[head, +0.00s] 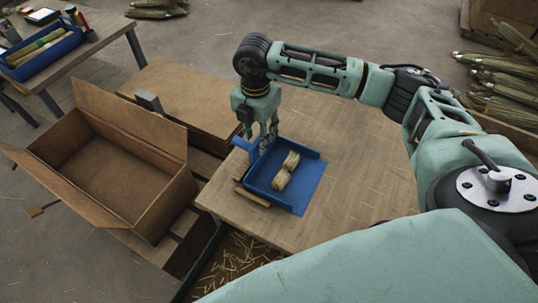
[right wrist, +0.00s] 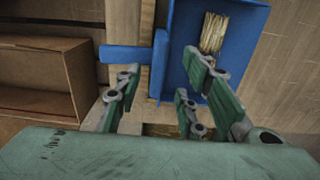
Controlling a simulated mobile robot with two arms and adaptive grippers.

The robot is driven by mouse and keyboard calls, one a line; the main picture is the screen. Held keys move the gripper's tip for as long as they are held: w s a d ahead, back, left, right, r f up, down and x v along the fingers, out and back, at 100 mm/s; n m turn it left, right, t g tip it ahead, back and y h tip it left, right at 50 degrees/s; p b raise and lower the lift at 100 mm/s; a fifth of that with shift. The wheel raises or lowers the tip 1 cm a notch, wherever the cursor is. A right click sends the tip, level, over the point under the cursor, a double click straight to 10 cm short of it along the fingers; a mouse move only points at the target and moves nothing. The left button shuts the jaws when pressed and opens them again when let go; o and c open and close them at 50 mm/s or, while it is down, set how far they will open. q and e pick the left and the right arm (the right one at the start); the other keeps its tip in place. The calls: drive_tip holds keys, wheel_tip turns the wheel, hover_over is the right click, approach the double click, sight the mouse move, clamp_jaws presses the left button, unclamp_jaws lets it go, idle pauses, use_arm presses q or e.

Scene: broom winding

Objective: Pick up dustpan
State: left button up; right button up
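The blue dustpan (head: 301,201) lies on the wooden table with a tied straw bundle (head: 286,171) in it. Its handle (head: 242,144) points to the back left. My right gripper (head: 268,140) points down at the dustpan's back edge, near the handle's base. In the right wrist view the dustpan (right wrist: 232,20) and handle (right wrist: 122,54) lie beyond the fingers. My right gripper (right wrist: 160,75) has its fingers spread, with nothing held between them. Whether a finger touches the dustpan cannot be told. My left gripper is not in view.
An open cardboard box (head: 120,182) stands left of the table (head: 365,185). A small wooden stick lies by the dustpan's left side. A blue tray (head: 42,58) sits on another table at back left. Straw bundles (head: 505,75) lie at back right. The table's right part is mostly clear.

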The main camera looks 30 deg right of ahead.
wheel_tip(320, 180, down, 3)
drive_tip(key=shift+w+r, duration=0.1)
drive_tip(key=shift+r, duration=0.1)
drive_tip(key=shift+f+p, duration=0.3)
drive_tip(key=shift+f, duration=0.05)
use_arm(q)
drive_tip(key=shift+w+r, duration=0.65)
use_arm(e)
clamp_jaws()
